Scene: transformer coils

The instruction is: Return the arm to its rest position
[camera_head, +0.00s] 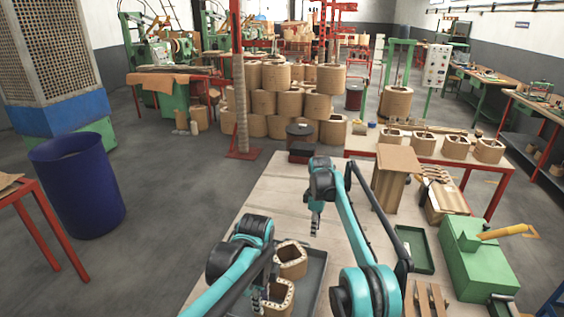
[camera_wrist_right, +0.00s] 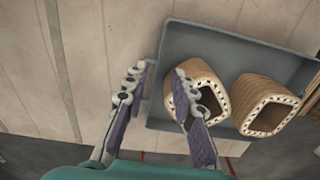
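Two tan, square-holed coils sit in a shallow grey tray (camera_head: 317,268) on the wooden table in the head view. One coil (camera_head: 291,262) is farther back and the other coil (camera_head: 279,296) nearer. In the right wrist view the tray (camera_wrist_right: 185,40) holds both coils, one (camera_wrist_right: 208,82) beside the right-hand finger and one (camera_wrist_right: 270,105) farther right. My right gripper (camera_wrist_right: 160,72) is open and empty, its purple-padded fingers apart; in the head view it (camera_head: 315,225) hangs pointing down beyond the tray. My left gripper (camera_head: 259,297) is low beside the nearer coil; its fingers are too small to judge.
A cardboard box (camera_head: 393,185), a green tray (camera_head: 414,250) and a green machine (camera_head: 475,260) stand on the right. Several coils are on the red-legged table (camera_head: 425,150) behind. A blue barrel (camera_head: 78,185) stands left. Bare tabletop (camera_head: 270,205) lies behind the grey tray.

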